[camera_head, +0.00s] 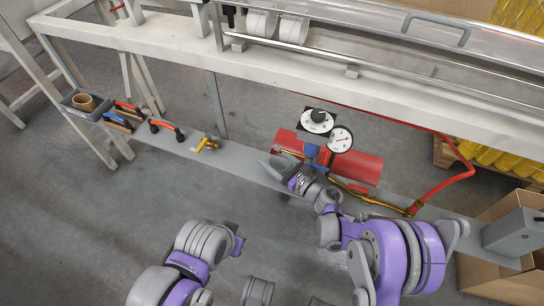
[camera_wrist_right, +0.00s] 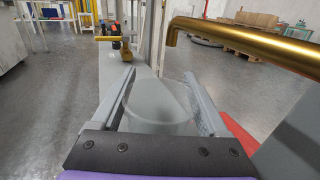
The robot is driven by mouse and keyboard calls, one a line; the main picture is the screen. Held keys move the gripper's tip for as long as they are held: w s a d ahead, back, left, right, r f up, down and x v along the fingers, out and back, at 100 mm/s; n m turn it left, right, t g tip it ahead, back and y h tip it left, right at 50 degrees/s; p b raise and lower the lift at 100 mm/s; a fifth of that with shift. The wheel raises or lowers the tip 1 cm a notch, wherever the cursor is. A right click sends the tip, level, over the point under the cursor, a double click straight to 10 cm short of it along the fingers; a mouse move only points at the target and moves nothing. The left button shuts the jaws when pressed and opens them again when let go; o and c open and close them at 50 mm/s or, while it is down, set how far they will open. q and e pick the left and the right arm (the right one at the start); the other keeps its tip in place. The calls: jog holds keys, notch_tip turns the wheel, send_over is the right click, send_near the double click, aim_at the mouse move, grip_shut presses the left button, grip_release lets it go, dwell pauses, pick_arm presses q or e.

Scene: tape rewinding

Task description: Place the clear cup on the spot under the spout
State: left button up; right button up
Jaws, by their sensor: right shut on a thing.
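My right gripper (camera_head: 277,170) is over the narrow grey shelf, in front of the red tank. In the right wrist view its two fingers (camera_wrist_right: 158,80) flank a see-through, faint grey cup (camera_wrist_right: 160,108) and are shut on it. The cup's outline is hard to make out, and I cannot pick it out in the head view. A brass spout (camera_wrist_right: 171,36) with a downturned end shows at the upper right of the wrist view, to the right of the cup and apart from it. The spot under the spout cannot be made out. My left arm shows at the lower left, without its gripper.
The red tank (camera_head: 360,168) with a gauge (camera_head: 340,139) and dial (camera_head: 317,119) stands behind the gripper. A yellow-handled brass valve (camera_head: 207,144), handled tools (camera_head: 167,128) and a grey bin (camera_head: 70,108) are along the shelf (camera_head: 240,168) to the left. A cardboard box (camera_head: 500,285) is at right.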

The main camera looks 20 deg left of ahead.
aim_at(287, 169)
jog(key=o, duration=1.2)
jog(key=shift+f, duration=0.1)
jog(key=shift+r+p, duration=0.25)
jog(key=shift+p, duration=0.05)
jog(key=p+v, duration=0.1)
jog(key=v, duration=1.1)
